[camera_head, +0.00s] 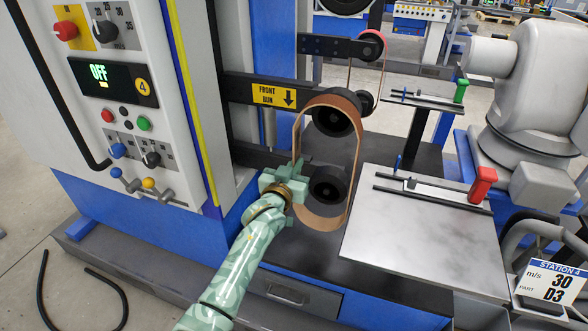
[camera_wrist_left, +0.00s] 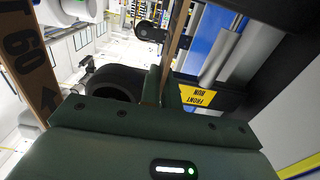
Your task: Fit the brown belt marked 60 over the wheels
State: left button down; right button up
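The brown belt (camera_head: 355,165) is a tall loop. In the head view it outlines the upper black wheel (camera_head: 335,122) and the lower black wheel (camera_head: 329,185), with its bottom hanging below the lower one. I cannot tell whether it is seated on either wheel or in front of them. My left gripper (camera_head: 287,181) is at the loop's left side. In the left wrist view its fingers (camera_wrist_left: 164,88) close on one strand of the belt (camera_wrist_left: 178,40). Another strand at the left shows "60" and an arrow. A black wheel (camera_wrist_left: 115,82) lies beyond the fingers. My right gripper is not in view.
A yellow "FRONT RUN" plate (camera_head: 273,95) is on the dark bar left of the wheels. A control panel (camera_head: 118,85) reads OFF. A metal plate (camera_head: 425,235) with a red-handled part (camera_head: 482,184) lies right of the belt. A white robot arm (camera_head: 535,85) stands behind it.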

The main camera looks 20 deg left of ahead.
pick_arm(q)
jog(key=shift+w, duration=0.6)
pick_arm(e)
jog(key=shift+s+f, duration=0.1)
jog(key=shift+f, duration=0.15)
pick_arm(q)
jog(key=shift+w+b, duration=0.1)
jog(key=shift+b, duration=0.2)
jog(key=shift+w+d+b, duration=0.1)
jog(key=shift+w+b, duration=0.8)
jog(key=shift+w, duration=0.75)
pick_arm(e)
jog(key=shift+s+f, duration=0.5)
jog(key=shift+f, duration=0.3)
pick_arm(q)
jog(key=shift+w, duration=0.2)
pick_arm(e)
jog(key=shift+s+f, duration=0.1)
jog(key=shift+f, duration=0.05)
pick_arm(q)
jog(key=shift+w+b, duration=0.85)
jog(key=shift+w, duration=0.2)
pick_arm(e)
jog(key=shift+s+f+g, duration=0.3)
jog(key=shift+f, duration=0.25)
pick_arm(q)
jog(key=shift+w, duration=0.1)
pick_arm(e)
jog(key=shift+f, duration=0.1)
